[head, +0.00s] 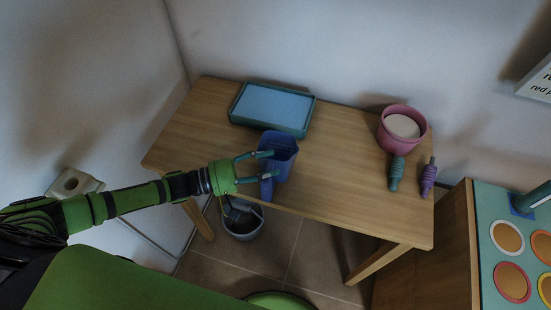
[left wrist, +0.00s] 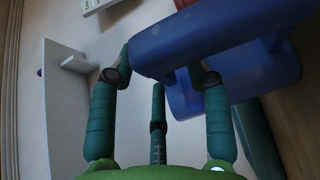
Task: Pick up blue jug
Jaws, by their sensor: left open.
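The blue jug (head: 281,157) stands upright near the front edge of the wooden table, left of its middle. My left gripper (head: 270,164) is open at the jug's left side, with its fingertips overlapping the jug in the head view. In the left wrist view the jug (left wrist: 230,42) fills the upper right, close beyond the spread green fingers (left wrist: 162,75). A blue loop-shaped part of it shows near the right finger. I cannot tell whether any finger touches the jug. My right gripper is not in view.
A teal tray (head: 236,118) with a light blue inside lies behind the jug on the table (head: 335,165). A grey bucket (head: 243,233) is on the floor below.

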